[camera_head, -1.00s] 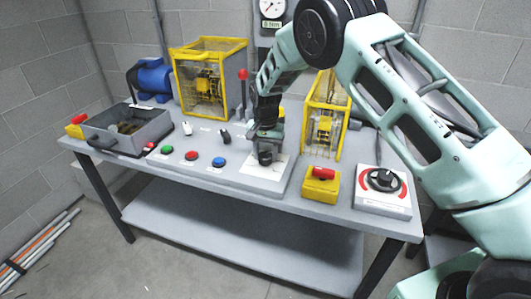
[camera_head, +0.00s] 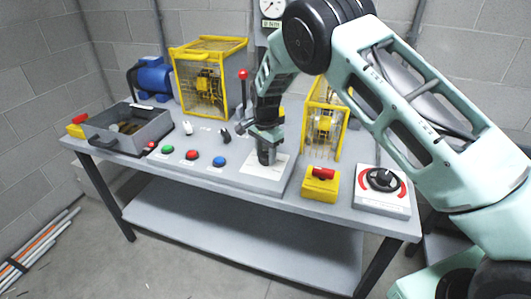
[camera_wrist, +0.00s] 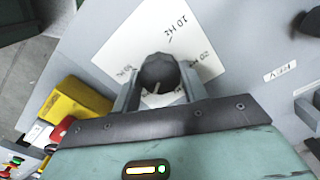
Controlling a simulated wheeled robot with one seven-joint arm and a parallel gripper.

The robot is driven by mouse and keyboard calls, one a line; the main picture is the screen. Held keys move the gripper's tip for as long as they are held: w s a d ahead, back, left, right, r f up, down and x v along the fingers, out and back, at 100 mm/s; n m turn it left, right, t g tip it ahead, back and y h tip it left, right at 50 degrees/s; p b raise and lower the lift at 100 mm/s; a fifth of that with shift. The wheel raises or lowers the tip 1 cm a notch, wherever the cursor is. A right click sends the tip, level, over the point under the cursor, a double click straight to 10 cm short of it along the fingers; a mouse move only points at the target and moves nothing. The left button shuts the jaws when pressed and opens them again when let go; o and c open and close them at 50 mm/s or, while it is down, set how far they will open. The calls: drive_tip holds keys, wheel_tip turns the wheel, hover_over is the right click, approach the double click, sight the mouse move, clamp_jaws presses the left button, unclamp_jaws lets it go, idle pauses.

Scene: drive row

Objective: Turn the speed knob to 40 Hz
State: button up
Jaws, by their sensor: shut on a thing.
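The speed knob (camera_wrist: 160,71) is dark and round. It stands on a white dial plate (camera_wrist: 122,57) with printed Hz labels; one reads "10 Hz", while others are partly hidden or hard to read. In the head view the plate (camera_head: 252,174) lies at the front middle of the bench, and my gripper hides the knob. My gripper (camera_head: 266,154) points down over the plate. In the wrist view my gripper (camera_wrist: 160,88) is shut on the knob, one finger on each side. A short pale mark shows on the knob's near side.
A yellow box with a red top (camera_head: 321,184) and a red-ringed dial (camera_head: 382,181) stand to the right. Coloured buttons (camera_head: 191,155) lie left of the plate. Yellow cages (camera_head: 208,80) and (camera_head: 325,118) and a red-topped lever (camera_head: 243,86) stand behind. A gauge (camera_head: 272,8) hangs on the wall.

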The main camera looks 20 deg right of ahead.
sight(265, 155)
idle(0.3)
drive_tip(key=o, duration=1)
drive_tip(key=shift+r, duration=0.1)
wheel_tip(265, 155, up, 17)
drive_tip(key=b, duration=0.2)
drive_tip(key=shift+r, duration=0.15)
